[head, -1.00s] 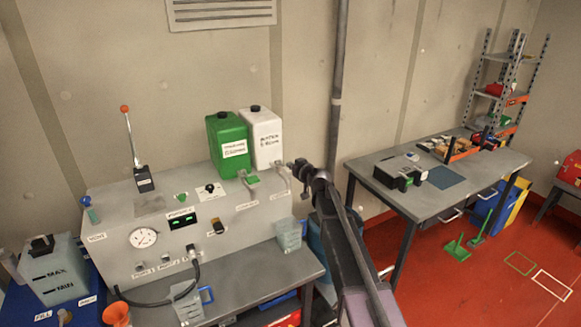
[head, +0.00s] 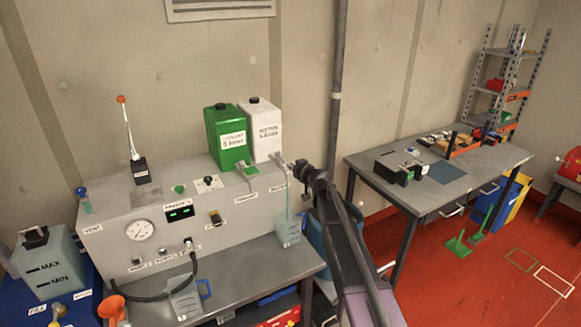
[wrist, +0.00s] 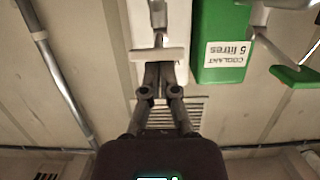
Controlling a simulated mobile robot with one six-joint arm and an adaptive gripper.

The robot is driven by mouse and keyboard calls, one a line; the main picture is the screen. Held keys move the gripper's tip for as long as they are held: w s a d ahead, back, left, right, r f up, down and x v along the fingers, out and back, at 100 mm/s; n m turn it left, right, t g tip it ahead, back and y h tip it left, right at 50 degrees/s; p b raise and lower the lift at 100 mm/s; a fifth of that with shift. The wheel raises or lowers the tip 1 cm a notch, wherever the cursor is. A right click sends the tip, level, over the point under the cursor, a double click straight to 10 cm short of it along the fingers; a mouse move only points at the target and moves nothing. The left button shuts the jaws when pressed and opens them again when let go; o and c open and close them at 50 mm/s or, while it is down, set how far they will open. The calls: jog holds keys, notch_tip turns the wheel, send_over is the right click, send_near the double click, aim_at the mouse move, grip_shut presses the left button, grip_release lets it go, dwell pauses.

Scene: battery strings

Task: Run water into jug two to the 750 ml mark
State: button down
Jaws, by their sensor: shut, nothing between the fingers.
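The white container (head: 262,130) stands on the grey console beside the green coolant container (head: 222,138). Its tap has a pale lever, and the lever's bar (wrist: 157,53) shows in the wrist view. My gripper (head: 293,167) is shut and empty at this lever, and in the wrist view its fingertips (wrist: 159,68) are right at the bar. A thin pale stream (head: 288,195) runs from the tap down to a clear jug (head: 288,230) under it. The jug's level and marks are too small to read. A second clear jug (head: 185,298) stands at the front left of the bench; I cannot read which is jug two.
The green tap lever (wrist: 297,75) is close by in the wrist view. The console has a gauge (head: 139,230) and a black hose (head: 150,296). A grey workbench (head: 440,200) stands to the right. The red floor (head: 470,280) has clear room.

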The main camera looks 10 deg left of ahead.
jog(key=shift+s+f+b, duration=0.2)
jog(key=shift+f+b, duration=0.45)
jog(key=shift+f, duration=0.25)
dwell(0.6)
jog(key=shift+r, duration=0.2)
dwell(3.2)
jog(key=f+p+v, duration=0.1)
jog(key=p+v, duration=0.1)
jog(key=v, duration=0.9)
jog(key=shift+s+d, duration=0.35)
jog(key=shift+s, duration=0.05)
